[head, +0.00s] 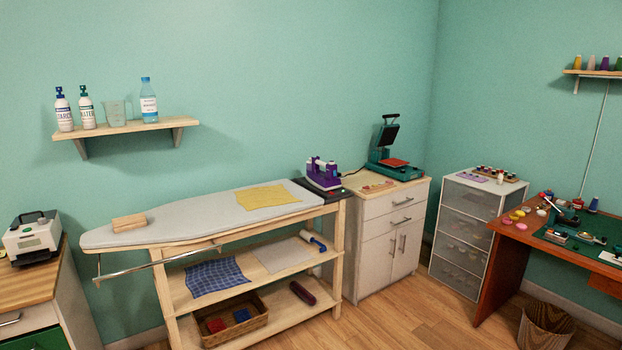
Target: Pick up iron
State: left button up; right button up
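A purple and white iron (323,172) rests on a dark pad (318,190) at the right end of the ironing board (185,214). The iron stands near the wall, beside the white cabinet. Neither of my grippers shows in the head view.
A yellow cloth (267,196) and a wooden block (129,222) lie on the board. A metal rail (160,262) runs along its front. A white cabinet (392,207) with a teal heat press (392,160) stands to the right.

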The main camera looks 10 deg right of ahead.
aim_at(321, 180)
jog(key=i+l+z, duration=0.1)
jog(key=i, duration=0.35)
jog(key=i+l+z, duration=0.15)
jog(key=i, duration=0.3)
